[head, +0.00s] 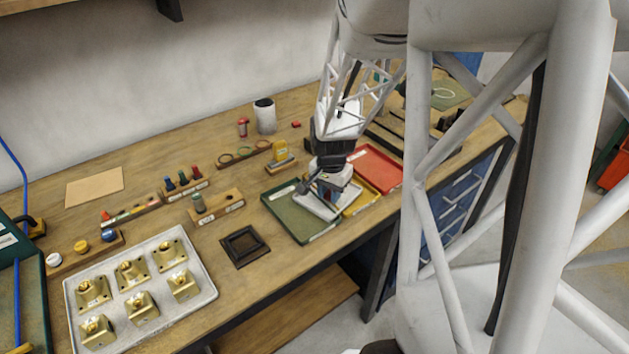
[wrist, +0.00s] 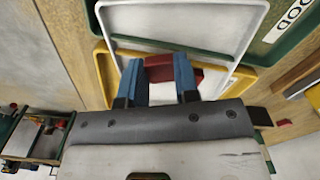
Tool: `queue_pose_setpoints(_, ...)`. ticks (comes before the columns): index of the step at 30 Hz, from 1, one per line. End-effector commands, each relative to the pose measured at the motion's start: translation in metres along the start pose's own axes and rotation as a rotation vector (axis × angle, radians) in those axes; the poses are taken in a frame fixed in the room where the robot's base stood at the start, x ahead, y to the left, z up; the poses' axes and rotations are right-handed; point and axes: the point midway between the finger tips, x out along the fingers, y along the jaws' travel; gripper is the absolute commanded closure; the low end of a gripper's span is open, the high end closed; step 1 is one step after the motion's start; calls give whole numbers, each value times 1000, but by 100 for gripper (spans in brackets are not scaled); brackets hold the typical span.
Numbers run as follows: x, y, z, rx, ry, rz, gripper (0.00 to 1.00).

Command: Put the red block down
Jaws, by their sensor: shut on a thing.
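A red block (wrist: 158,70) is between the blue fingertips of my gripper (wrist: 156,80) in the wrist view, and the gripper is shut on it. Part of the block is hidden by the fingers. In the head view my gripper (head: 326,190) points down over a pale white-rimmed tray (head: 312,206). The block cannot be made out clearly there. The white rim also shows in the wrist view (wrist: 236,45), just beyond the block. Whether the block touches the tray I cannot tell.
The pale tray overlaps a green tray (head: 285,217) and a yellow tray (head: 366,199). A red tray (head: 383,172) lies behind to the right. A black square frame (head: 244,246) and a tray of brass parts (head: 203,277) lie to the left. Bare wood lies in front.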

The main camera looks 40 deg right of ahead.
Motion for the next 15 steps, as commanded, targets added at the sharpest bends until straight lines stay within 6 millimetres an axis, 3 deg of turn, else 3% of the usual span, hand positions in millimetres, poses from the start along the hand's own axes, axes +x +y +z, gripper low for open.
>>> queue_pose_setpoints(10,4,0,0,0,0,0,95)
queue_pose_setpoints(11,4,0,0,0,1,0,70)
queue_pose_setpoints(15,4,0,0,0,1,0,48)
